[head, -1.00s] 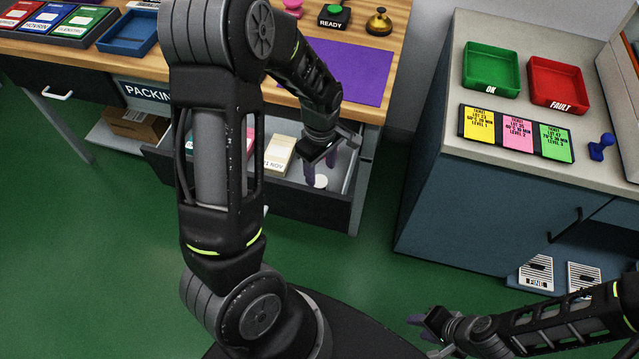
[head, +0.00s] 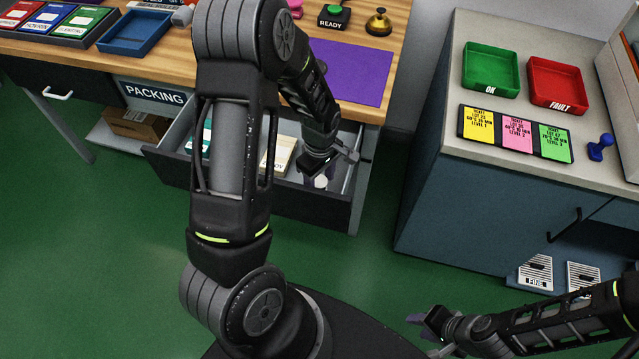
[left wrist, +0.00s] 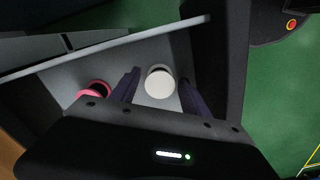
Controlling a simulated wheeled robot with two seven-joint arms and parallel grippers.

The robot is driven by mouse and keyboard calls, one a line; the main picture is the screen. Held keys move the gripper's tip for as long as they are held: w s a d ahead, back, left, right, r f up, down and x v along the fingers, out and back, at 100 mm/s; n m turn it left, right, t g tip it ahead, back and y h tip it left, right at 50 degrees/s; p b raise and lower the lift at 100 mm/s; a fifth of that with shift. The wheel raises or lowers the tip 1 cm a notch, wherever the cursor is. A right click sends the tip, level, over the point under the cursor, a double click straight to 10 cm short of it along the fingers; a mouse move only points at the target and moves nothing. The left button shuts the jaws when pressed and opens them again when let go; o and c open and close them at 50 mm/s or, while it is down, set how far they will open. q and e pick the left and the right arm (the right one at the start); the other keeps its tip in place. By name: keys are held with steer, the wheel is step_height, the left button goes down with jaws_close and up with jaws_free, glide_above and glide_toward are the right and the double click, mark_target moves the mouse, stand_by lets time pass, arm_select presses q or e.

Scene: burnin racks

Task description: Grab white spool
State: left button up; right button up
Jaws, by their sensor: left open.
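The white spool (head: 321,181) lies in the open drawer (head: 330,213) under the packing bench, near its right end. In the left wrist view the white spool (left wrist: 158,84) shows as a pale round top between the fingers. My left gripper (head: 328,172) is over the drawer. Its two purple fingers (left wrist: 160,93) are open on either side of the spool, with gaps visible on both sides. Whether they reach down to its level I cannot tell. My right gripper (head: 424,335) is low at the right, apart from the drawer, its fingers spread and empty.
A pink-red spool (left wrist: 95,88) sits just outside one left finger. Cream boxes (head: 279,155) lie further left in the drawer. The drawer walls are close around the gripper. The bench top (head: 398,62) overhangs behind. A blue cabinet (head: 470,200) stands right.

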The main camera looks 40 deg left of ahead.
mark_target(320, 181)
arm_select(q)
steer(key=shift+c, duration=0.3)
jaws_close()
steer(key=shift+r, duration=0.1)
step_height(320, 181, up, 10)
stand_by(0.7)
stand_by(0.4)
